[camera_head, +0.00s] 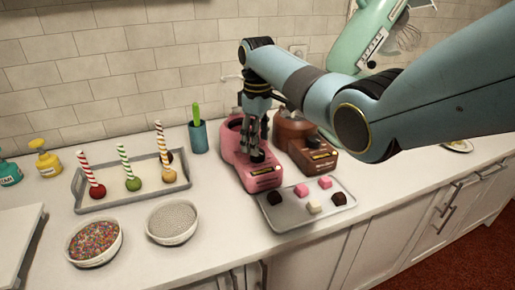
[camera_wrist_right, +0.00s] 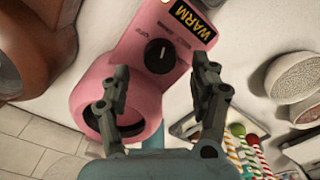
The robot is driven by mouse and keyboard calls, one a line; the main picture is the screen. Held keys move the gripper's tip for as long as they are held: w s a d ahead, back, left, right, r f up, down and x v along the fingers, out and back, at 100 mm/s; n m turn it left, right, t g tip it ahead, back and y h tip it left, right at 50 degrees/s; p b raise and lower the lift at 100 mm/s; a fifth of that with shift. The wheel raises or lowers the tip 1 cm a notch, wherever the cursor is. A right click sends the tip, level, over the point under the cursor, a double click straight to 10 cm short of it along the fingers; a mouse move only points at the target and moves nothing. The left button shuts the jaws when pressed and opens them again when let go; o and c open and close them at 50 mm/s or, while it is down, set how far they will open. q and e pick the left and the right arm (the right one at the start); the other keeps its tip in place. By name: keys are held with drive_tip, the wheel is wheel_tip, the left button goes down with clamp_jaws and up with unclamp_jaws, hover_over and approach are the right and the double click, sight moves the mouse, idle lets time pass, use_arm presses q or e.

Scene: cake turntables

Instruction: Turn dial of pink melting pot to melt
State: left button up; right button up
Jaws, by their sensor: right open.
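The pink melting pot (camera_head: 264,184) stands on the counter at the middle of the head view. In the right wrist view the pink melting pot (camera_wrist_right: 120,72) shows its black dial (camera_wrist_right: 160,56), with a pale pointer line, and a dark label reading "WARM" (camera_wrist_right: 192,20). My right gripper (camera_head: 256,152) is over the pot and hides its dial in the head view. My left gripper is not in view.
A brown melting pot (camera_head: 318,160) stands close on the right. A tray of sweets (camera_head: 288,219) lies just in front. A tray with striped sticks (camera_head: 112,203), two bowls (camera_head: 93,258) (camera_head: 172,238) and a cup (camera_head: 198,138) are to the left. The mint mixer (camera_head: 352,45) is behind.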

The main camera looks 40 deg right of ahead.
drive_tip(key=shift+f, duration=1.75)
drive_tip(key=shift+c, duration=0.4)
drive_tip(key=c, duration=1.1)
drive_tip(key=shift+r, duration=0.1)
